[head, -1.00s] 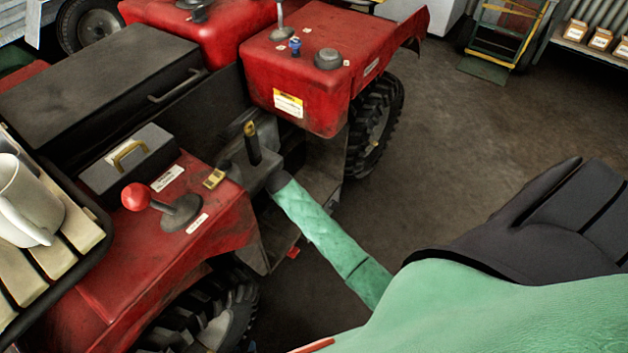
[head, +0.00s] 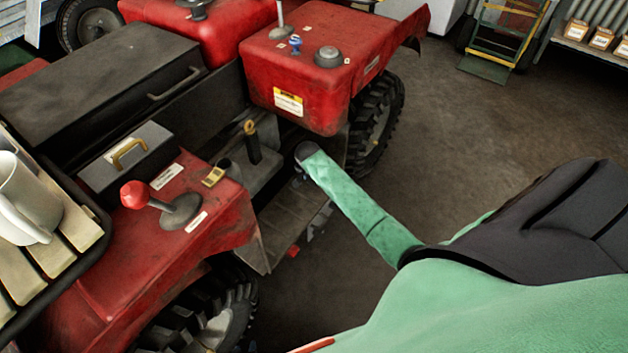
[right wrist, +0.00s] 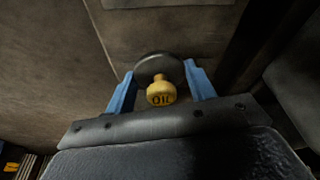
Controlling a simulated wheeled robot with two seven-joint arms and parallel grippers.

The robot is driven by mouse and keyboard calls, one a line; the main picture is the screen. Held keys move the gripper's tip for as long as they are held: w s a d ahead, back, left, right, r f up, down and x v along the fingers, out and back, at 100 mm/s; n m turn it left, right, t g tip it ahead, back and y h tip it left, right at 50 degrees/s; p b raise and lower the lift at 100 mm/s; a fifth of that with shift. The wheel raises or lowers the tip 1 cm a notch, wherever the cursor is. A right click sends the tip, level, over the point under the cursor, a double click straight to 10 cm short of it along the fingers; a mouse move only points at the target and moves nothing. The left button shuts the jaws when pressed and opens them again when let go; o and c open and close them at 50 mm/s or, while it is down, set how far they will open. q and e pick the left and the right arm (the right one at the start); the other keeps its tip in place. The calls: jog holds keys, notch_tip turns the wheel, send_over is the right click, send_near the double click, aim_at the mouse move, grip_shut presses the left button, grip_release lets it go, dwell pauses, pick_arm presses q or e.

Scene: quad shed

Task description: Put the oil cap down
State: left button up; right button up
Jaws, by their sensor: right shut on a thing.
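The oil cap (right wrist: 160,93) is a yellow knob marked OIL with a dark round disc behind it. In the right wrist view it sits between the blue fingers of my right gripper (right wrist: 159,86), which is shut on it. A brown surface lies beyond the cap; I cannot tell how far away it is. In the head view my green-sleeved forearm reaches to the side of the red quad (head: 295,85), but the right gripper and the cap are not clear there. I cannot make out my left gripper in either view.
A black post with a yellow ring top (head: 250,140) stands between the fenders. A red-knobbed lever (head: 134,194) and a grey toolbox (head: 125,160) are on the near side. A white mug (head: 25,200) stands on the slatted rack (head: 75,240).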

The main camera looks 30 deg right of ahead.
jog(key=shift+f, duration=1.2)
jog(key=o, duration=1)
jog(key=shift+f, duration=0.15)
jog(key=shift+o, duration=0.2)
jog(key=v, duration=0.5)
jog(key=shift+w, duration=0.1)
jog(key=s+a, duration=0.2)
jog(key=a, duration=0.1)
jog(key=s+a, duration=0.2)
jog(key=a, duration=0.1)
jog(key=s+a+p, duration=0.1)
jog(key=s+a, duration=0.2)
jog(key=a, duration=0.1)
